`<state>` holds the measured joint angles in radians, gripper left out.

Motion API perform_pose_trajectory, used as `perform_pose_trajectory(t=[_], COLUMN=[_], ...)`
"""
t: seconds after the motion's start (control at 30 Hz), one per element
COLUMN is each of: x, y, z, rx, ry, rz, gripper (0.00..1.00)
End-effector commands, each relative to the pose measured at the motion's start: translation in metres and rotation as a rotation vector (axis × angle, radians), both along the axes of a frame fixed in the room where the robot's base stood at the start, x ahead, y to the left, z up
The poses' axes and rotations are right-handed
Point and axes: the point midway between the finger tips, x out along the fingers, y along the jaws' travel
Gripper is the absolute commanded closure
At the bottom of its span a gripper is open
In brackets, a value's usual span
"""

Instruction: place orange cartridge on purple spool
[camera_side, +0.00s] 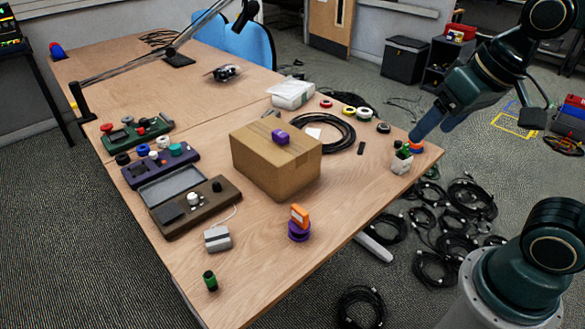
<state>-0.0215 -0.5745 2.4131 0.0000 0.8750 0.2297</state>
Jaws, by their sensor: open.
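The orange cartridge (299,216) stands upright on top of the purple spool (298,233), near the front edge of the table. The two appear to touch. My gripper (427,128) is open at the right, well away from the cartridge and spool. It is beside a small white holder (401,163) at the table's right edge, and its fingers are seen from the side, so the gap between them is hard to make out.
A cardboard box (277,160) with a purple block (280,138) on top stands behind the spool. Several control boxes (186,205) lie to the left. A green cylinder (210,281) stands near the front. Tape rolls and a black cable coil (328,134) lie behind.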

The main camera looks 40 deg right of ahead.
Motion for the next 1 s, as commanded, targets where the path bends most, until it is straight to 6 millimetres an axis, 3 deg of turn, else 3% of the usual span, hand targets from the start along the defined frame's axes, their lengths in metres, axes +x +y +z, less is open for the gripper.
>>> perform_pose_trajectory(t=[0.1,0.3,0.73,0.9,1.0], x=[-0.019,-0.036,-0.039,-0.037,-0.032], y=[-0.002,-0.004,-0.005,-0.004,-0.001], z=[0.0,-0.002,-0.002,-0.001,0.001], rx=[-0.044,-0.093,-0.101,-0.103,-0.105], ry=[-0.033,-0.061,-0.064,-0.064,-0.059], rz=[0.083,0.169,0.185,0.193,0.216], gripper=[0.32,0.32,0.32,0.0,0.0])
